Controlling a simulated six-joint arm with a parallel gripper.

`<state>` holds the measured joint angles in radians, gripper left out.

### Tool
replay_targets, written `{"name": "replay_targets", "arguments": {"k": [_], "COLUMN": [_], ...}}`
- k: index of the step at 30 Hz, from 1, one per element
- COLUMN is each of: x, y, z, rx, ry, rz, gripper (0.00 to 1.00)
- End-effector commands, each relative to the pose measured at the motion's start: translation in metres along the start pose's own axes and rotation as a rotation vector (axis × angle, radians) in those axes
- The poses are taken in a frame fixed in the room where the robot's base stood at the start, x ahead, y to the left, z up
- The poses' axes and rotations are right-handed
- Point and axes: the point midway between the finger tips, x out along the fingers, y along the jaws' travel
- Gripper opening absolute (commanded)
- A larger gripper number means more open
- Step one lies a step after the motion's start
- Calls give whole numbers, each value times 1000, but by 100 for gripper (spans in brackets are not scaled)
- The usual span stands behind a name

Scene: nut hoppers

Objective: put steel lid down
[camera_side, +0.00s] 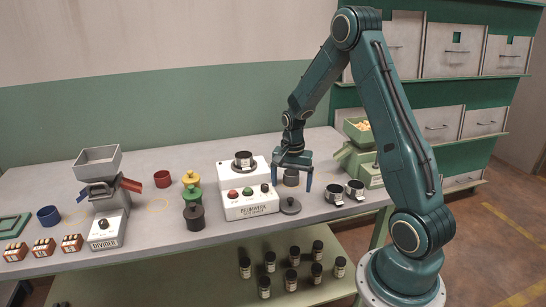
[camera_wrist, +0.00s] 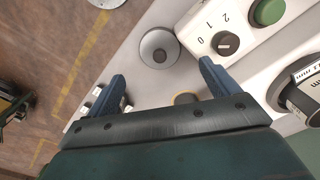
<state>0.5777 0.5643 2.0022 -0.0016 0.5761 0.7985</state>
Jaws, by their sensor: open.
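The steel lid (camera_side: 290,205) is a flat grey disc with a small knob. It lies on the bench just in front of the right end of the white control box. In the wrist view the lid (camera_wrist: 159,47) lies apart from the fingers, beyond their tips. My gripper (camera_side: 292,184) is open and empty, pointing down above the bench, with its fingers spread. The wrist view shows both blue fingers of my gripper (camera_wrist: 162,72) with nothing between them.
The white control box (camera_side: 250,203) with buttons stands left of the lid. Several dark jars fill the lower shelf.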

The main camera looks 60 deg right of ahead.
Motion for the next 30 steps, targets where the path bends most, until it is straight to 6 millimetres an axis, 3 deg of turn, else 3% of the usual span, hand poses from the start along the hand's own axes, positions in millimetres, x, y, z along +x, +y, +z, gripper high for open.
{"name": "replay_targets", "arguments": {"k": [8, 24, 30], "x": [-18, -103, -124], "y": [-1, -1, 0], "z": [-1, -1, 0], "rx": [0, -1, -1], "ry": [3, 4, 3], "rz": [-3, -3, -1], "gripper": [87, 87, 87]}}
